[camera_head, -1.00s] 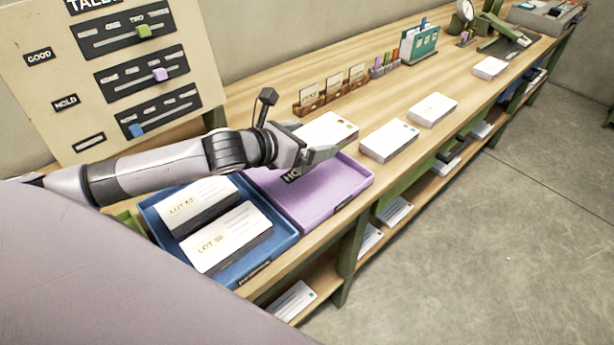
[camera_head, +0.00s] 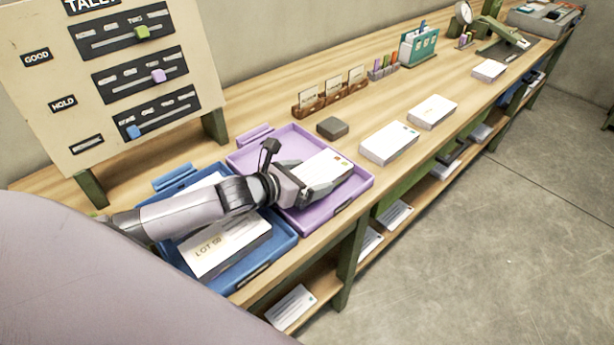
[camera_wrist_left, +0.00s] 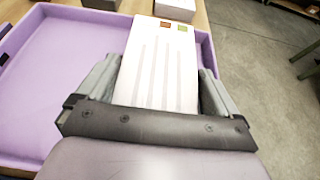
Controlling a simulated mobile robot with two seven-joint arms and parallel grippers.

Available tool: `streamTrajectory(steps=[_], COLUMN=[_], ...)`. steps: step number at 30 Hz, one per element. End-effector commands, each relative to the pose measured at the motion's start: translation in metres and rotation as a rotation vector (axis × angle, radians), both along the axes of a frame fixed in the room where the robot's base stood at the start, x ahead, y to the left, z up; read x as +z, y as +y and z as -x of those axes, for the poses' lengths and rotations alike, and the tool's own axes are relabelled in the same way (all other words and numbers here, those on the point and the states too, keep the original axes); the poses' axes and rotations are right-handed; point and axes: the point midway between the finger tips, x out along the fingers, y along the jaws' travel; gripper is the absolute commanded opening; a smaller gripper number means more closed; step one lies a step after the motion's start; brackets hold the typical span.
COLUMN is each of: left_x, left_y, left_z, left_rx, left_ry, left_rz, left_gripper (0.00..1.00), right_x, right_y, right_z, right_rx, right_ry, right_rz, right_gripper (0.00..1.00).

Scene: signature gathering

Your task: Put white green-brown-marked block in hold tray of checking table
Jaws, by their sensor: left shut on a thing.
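The white block (camera_head: 325,167) with green and brown marks is in my left gripper (camera_head: 308,188), over the purple hold tray (camera_head: 246,160). In the left wrist view the block (camera_wrist_left: 160,70) lies between the two fingers (camera_wrist_left: 155,88), its brown and green squares at the far end. The purple tray (camera_wrist_left: 60,85) spreads below and to the left. I cannot tell whether the block touches the tray floor. My right gripper is not in view.
A blue tray (camera_head: 285,243) with white lot blocks (camera_head: 222,250) stands left of the purple tray, partly under my arm. A dark small block (camera_head: 332,127) and white blocks (camera_head: 389,142) lie to the right. The tally board (camera_head: 60,125) stands behind.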

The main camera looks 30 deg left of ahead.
Motion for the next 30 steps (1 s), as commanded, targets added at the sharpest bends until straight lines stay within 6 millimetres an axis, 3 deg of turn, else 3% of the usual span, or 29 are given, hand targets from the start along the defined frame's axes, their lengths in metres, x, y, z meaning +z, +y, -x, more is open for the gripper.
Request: streamTrajectory(steps=[14,15,23,27,30], left_x=[-0.011,-0.012,-0.011,0.004,0.003], left_y=[0.000,0.000,0.000,0.000,0.005], left_z=[0.000,0.000,0.001,0.001,0.013], left_rx=[0.000,0.000,0.000,0.000,-0.001], left_ry=[-0.001,0.002,0.004,0.003,0.005], left_rz=[0.000,-0.001,0.000,0.001,-0.004], left_gripper=[0.55,1.00,1.00,1.00,1.00], right_x=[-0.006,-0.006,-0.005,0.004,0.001], right_y=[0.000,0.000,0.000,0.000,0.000], right_z=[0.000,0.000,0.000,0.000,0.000], right_rx=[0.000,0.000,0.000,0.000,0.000], right_ry=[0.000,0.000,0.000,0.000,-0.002], right_rz=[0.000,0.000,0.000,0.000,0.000], right_gripper=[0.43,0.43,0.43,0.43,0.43])
